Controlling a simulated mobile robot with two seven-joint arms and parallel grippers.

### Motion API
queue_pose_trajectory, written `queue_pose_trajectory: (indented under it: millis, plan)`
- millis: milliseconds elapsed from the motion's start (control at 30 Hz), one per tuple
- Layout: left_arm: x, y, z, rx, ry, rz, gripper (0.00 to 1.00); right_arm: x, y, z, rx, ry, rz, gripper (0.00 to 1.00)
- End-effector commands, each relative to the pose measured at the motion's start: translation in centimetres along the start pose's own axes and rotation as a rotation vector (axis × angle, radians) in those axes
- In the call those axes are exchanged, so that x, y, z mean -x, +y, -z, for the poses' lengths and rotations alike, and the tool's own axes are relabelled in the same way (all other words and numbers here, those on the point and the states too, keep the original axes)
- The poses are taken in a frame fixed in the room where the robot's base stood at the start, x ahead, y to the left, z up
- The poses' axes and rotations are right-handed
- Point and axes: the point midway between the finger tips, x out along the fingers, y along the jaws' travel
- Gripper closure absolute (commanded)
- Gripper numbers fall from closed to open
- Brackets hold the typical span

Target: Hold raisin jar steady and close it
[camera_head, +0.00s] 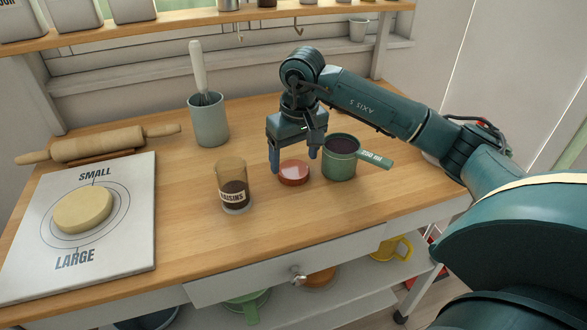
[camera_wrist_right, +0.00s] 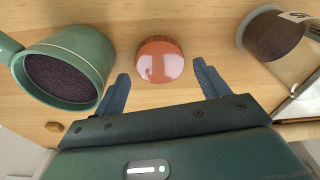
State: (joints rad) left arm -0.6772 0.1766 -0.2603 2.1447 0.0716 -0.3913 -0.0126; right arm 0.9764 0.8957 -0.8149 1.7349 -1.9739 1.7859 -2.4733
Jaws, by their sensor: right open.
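The raisin jar (camera_head: 232,184), amber glass with a dark filling and a label, stands upright and uncovered on the wooden worktop. Part of it also shows at the right of the right wrist view (camera_wrist_right: 275,36). A round red-brown lid (camera_head: 294,173) lies flat on the wood to the right of the jar. My right gripper (camera_head: 294,163) is open and empty, pointing down over the lid, its fingers on either side. In the right wrist view the lid (camera_wrist_right: 160,60) sits between and just beyond the fingertips, apart from both. My left gripper is not in view.
A green cup with a handle (camera_head: 341,163) and dark contents stands close right of the lid. A grey-green utensil pot (camera_head: 209,120) is behind the jar. A board with dough (camera_head: 139,259) and a rolling pin (camera_head: 100,144) lie left. The wood in front is clear.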

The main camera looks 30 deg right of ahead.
Motion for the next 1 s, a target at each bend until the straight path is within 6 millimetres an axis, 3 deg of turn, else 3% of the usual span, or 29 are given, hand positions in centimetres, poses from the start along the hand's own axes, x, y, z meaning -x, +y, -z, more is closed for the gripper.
queue_pose_trajectory:
  millis: [200,600,1000]
  plan:
    - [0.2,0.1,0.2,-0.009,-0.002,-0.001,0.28,-2.7,0.1,0.1,0.0,-0.002,0.0,0.26]
    - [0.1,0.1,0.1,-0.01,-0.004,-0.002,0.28,-3.0,0.1,0.1,0.0,0.001,0.0,0.27]
    - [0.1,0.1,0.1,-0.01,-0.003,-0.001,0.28,-2.9,0.1,0.1,0.0,0.001,0.0,0.58]
